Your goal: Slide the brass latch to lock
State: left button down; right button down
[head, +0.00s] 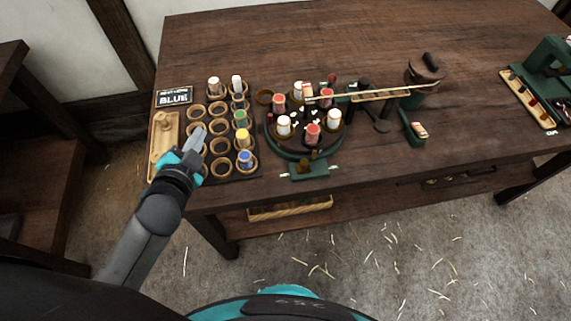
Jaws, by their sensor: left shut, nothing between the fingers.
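A small green bracket (320,171) sits at the front edge of the round dark turntable (302,138) on the bench. A small brass-coloured piece (304,168) shows on it and looks like the latch; its exact position is too small to tell. My left gripper (197,134) is shut and empty. It is over the left side of the rack of wooden cups, well to the left of the bracket and apart from it. My right gripper is not in view.
The cup rack (221,168) holds several coloured spools. A wooden tray (163,140) and a sign reading BLUE (174,96) lie at the left. White and red spools stand on the turntable. A wooden arm (385,95) reaches over its back right. Bare bench (470,130) lies further right.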

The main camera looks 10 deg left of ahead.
pick_arm(q)
jog(key=d+r+m+h, duration=0.2)
jog(key=d+m+h, duration=0.3)
jog(key=m+h, duration=0.55)
jog(key=s+f+m+g+h, duration=0.1)
jog(key=s+m+g, duration=0.1)
jog(key=m, duration=0.1)
jog(key=s+d+f+m+g+h, duration=0.1)
jog(key=s+f+m+g, duration=0.1)
jog(key=m, duration=0.1)
jog(key=s+d+f+m+g+h, duration=0.1)
jog(key=s+m+g, duration=0.1)
jog(key=m, duration=0.2)
jog(key=shift+f+g, duration=0.15)
jog(key=shift+g, duration=0.25)
jog(key=shift+s+a+f+m+g, duration=0.15)
jog(key=shift+s+f+m+g, duration=0.2)
jog(key=shift+s+m+g, duration=0.3)
send_near(304, 166)
jog(key=w+d+f, duration=0.2)
jog(key=d+f, duration=0.1)
jog(key=shift+w+d, duration=0.2)
jog(key=shift+w, duration=0.2)
jog(key=shift+w+d+f, duration=0.1)
jog(key=shift+w+d, duration=0.15)
jog(key=shift+d, duration=0.3)
